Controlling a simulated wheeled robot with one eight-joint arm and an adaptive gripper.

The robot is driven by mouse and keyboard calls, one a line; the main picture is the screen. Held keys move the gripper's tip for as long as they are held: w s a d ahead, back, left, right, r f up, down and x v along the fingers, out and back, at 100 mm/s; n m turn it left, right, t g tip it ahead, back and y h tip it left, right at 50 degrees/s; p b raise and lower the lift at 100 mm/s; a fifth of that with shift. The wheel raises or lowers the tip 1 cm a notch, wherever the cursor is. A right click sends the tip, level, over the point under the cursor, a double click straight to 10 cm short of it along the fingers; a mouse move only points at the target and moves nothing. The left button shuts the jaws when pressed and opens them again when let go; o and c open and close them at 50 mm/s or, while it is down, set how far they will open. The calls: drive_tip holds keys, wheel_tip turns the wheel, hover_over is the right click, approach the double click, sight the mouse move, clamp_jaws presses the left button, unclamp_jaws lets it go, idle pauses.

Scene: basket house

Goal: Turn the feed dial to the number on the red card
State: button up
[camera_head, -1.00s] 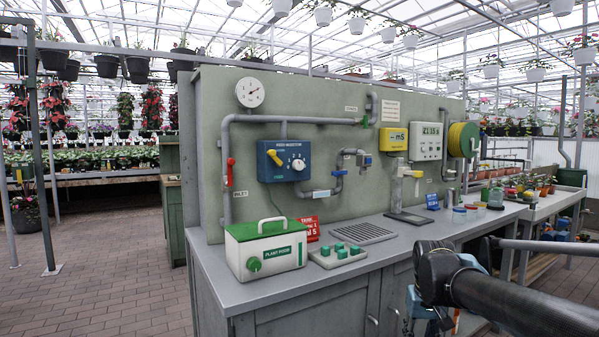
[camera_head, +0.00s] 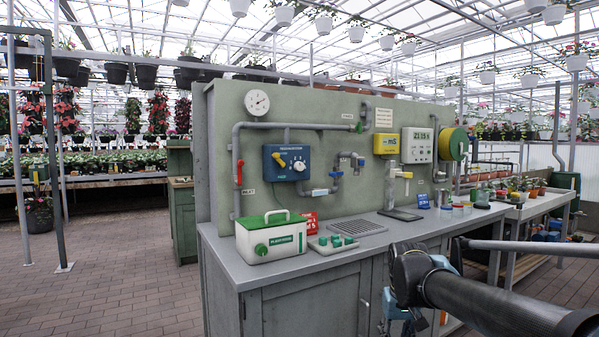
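The feed dial is a white numbered knob (camera_head: 299,166) on a blue box (camera_head: 287,162) mounted on the green panel; its numbers are too small to read. A yellow lever (camera_head: 279,159) is on the same box. The red card (camera_head: 310,222) leans on the bench behind the plant food box; it is partly hidden and its text is not clearly legible. My dark arm is at the lower right, well away from the dial. My gripper (camera_head: 402,312) hangs at the bottom in front of the bench; its fingertips are not clear.
A white plant food box (camera_head: 270,240) with green lid and a grey block with green buttons (camera_head: 332,242) stand on the bench (camera_head: 240,272) below the dial. The brick floor (camera_head: 120,270) at left is clear.

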sight(301, 167)
drive_tip(key=shift+o, duration=0.3)
drive_tip(key=o, duration=0.4)
drive_tip(key=shift+s+a+r, duration=0.1)
drive_tip(key=shift+s+r, duration=0.05)
drive_tip(key=shift+r, duration=0.05)
drive_tip(key=shift+o, duration=0.3)
drive_tip(key=w+a+r+n+t+y, duration=0.2)
drive_tip(key=w+a+r+n+y, duration=0.1)
drive_tip(key=w+a+r, duration=0.5)
drive_tip(key=shift+w+a+y, duration=0.25)
drive_tip(key=shift+w+y, duration=0.15)
drive_tip(key=shift+y, duration=0.2)
drive_tip(key=w+a+r+n+t+y, duration=0.1)
drive_tip(key=w+a+r+t+y, duration=0.15)
drive_tip(key=w+r, duration=0.75)
drive_tip(key=w+a+r+n+t+y, duration=0.1)
drive_tip(key=w+a+r+t+y, duration=0.2)
drive_tip(key=w+r, duration=0.75)
drive_tip(key=w+a+r+n+t+y, duration=0.1)
drive_tip(key=w+a+r+t+y, duration=0.2)
drive_tip(key=w+r, duration=0.75)
drive_tip(key=shift+t+h, duration=0.65)
drive_tip(key=x, duration=1.6)
drive_tip(key=shift+a, duration=0.15)
drive_tip(key=c, duration=1.1)
